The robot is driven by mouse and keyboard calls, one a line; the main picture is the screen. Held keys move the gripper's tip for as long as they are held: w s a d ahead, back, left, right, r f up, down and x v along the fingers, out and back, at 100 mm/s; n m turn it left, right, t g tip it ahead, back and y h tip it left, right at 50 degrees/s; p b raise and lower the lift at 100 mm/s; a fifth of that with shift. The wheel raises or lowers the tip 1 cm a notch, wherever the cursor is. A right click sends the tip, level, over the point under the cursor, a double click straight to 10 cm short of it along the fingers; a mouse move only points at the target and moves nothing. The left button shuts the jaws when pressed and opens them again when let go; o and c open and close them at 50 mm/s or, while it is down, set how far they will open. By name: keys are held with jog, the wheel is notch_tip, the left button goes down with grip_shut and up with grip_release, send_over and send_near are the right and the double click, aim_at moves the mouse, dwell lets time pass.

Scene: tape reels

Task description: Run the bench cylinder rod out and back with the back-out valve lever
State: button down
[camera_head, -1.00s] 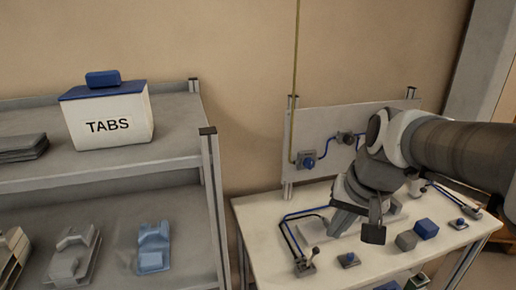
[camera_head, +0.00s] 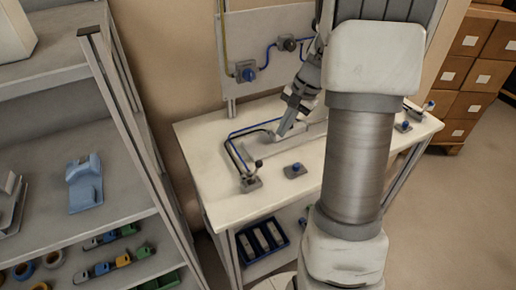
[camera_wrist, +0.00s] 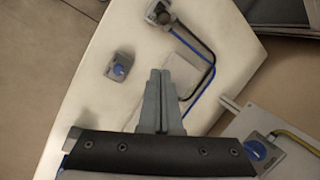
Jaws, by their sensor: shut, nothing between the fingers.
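A lever valve (camera_head: 250,182) with a black-knobbed lever (camera_head: 258,163) sits at the left front of the white bench (camera_head: 215,135). Blue and black hoses run back from it. In the wrist view the valve (camera_wrist: 158,14) is at the top, beyond my fingertips. My gripper (camera_head: 277,138) is shut and empty, tilted down over the back left of the bench, behind the valve and apart from its lever. Its closed fingers (camera_wrist: 158,75) also show in the wrist view. A grey plate shows beside the hoses; my arm hides part of the bench, and I cannot make out the cylinder rod.
A blue-knobbed fitting (camera_head: 294,170) stands right of the valve. The upright panel (camera_head: 262,25) behind carries a blue-knobbed unit (camera_head: 246,73). A grey shelf rack (camera_head: 125,110) stands close on the left. A blue tray (camera_head: 262,243) lies below the bench. Boxes (camera_head: 468,80) stand right.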

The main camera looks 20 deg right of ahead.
aim_at(256, 171)
jog(key=shift+f, duration=0.2)
jog(key=x, duration=1)
jog(key=shift+f, duration=0.1)
jog(key=shift+s+a+r+p, duration=0.3)
jog(key=shift+s+a+r, duration=0.7)
jog(key=shift+a, duration=0.2)
jog(key=shift+s+a+r, duration=0.1)
jog(key=shift+s+a, duration=0.05)
